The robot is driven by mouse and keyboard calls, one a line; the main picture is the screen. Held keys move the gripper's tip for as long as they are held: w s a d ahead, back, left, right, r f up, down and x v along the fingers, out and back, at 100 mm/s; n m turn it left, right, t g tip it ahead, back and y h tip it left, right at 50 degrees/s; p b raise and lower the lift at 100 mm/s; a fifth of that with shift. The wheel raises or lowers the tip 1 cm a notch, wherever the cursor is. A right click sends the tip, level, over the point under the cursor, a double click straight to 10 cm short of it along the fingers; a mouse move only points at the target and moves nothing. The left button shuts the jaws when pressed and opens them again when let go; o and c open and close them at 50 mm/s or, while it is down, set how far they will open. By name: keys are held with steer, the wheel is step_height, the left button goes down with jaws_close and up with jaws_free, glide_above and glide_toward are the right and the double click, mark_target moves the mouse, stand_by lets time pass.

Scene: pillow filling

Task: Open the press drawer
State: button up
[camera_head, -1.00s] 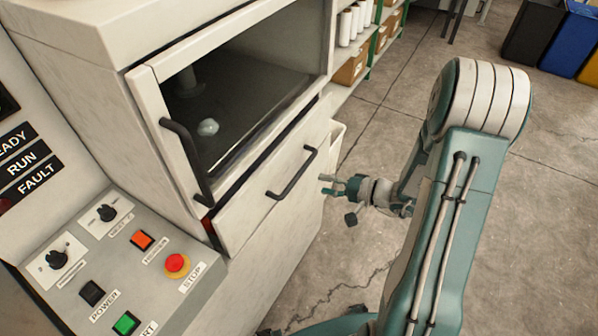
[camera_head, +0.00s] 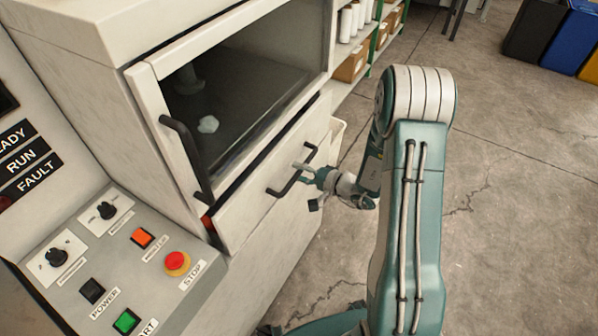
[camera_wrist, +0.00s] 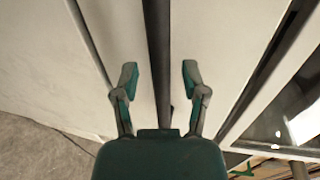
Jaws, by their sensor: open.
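The press drawer (camera_head: 250,207) is a pale front panel below the press window, and it looks shut. Its dark bar handle (camera_head: 291,171) runs slantwise across the front. My gripper (camera_head: 303,170) is open at the handle's right part in the head view. In the wrist view my gripper's fingers (camera_wrist: 158,82) are spread on either side of the dark handle bar (camera_wrist: 157,45), with gaps on both sides. Whether the bar lies fully between the fingertips in depth is hard to tell.
Above the drawer is the press door with a dark window (camera_head: 235,95) and its own black handle (camera_head: 187,160). A control panel (camera_head: 120,255) with buttons stands at the left. Shelves (camera_head: 375,45) and bins (camera_head: 535,30) stand behind. The floor at right is free.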

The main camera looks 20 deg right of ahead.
steer(key=shift+w+a, duration=0.2)
jaws_close()
steer(key=shift+f, duration=0.1)
steer(key=shift+d, duration=0.1)
